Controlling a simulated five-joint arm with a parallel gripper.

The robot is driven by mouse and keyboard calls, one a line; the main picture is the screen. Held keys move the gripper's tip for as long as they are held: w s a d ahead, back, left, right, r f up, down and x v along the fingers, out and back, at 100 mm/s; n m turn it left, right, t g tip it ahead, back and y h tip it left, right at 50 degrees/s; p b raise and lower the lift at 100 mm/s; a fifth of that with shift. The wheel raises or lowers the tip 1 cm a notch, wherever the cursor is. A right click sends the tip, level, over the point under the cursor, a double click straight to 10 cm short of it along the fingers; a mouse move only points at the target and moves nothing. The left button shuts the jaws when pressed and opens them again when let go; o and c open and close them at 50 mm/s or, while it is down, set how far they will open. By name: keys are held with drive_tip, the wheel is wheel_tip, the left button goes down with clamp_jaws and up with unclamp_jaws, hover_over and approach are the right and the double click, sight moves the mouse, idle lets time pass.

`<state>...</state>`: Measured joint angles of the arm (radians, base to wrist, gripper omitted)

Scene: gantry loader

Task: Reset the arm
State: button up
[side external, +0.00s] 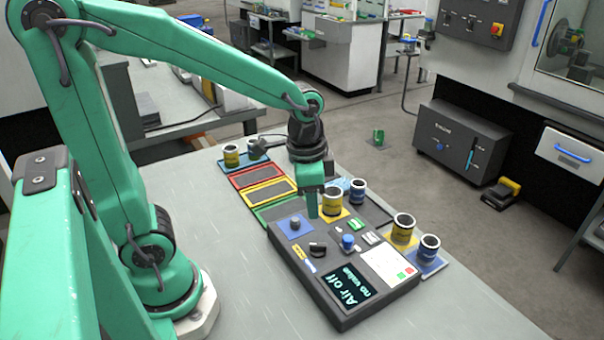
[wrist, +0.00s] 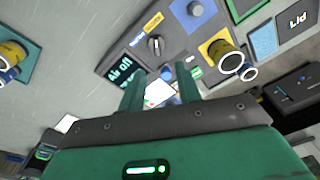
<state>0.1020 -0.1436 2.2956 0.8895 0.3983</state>
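My gripper (side external: 312,208) hangs from the green arm, pointing down over the control box (side external: 335,311). In the wrist view my gripper (wrist: 160,78) shows two green fingers with a clear gap and nothing between them. The box's display (side external: 348,288) reads "Air off" and "no value". On the box are a blue knob (side external: 348,242), a black knob (side external: 317,249) and a white pad (side external: 388,266). The black knob also shows in the wrist view (wrist: 156,45). From the side, the fingers' exact height above the box is hard to tell.
Yellow cups (side external: 332,203) (side external: 402,230) and blue cups (side external: 357,191) (side external: 428,250) stand close behind and right of the box. Another yellow cup (side external: 231,157) stands at the far left. Red (side external: 257,176) and yellow (side external: 270,194) trays look empty. The near table (side external: 255,300) is clear.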

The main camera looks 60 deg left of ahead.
drive_tip(key=s+a+r+n+t, duration=0.3)
drive_tip(key=s+r+n+t, duration=0.1)
drive_tip(key=s+r, duration=0.3)
drive_tip(key=shift+s+r+n, duration=0.25)
drive_tip(key=shift+r+n, duration=0.3)
drive_tip(key=shift+n, duration=0.35)
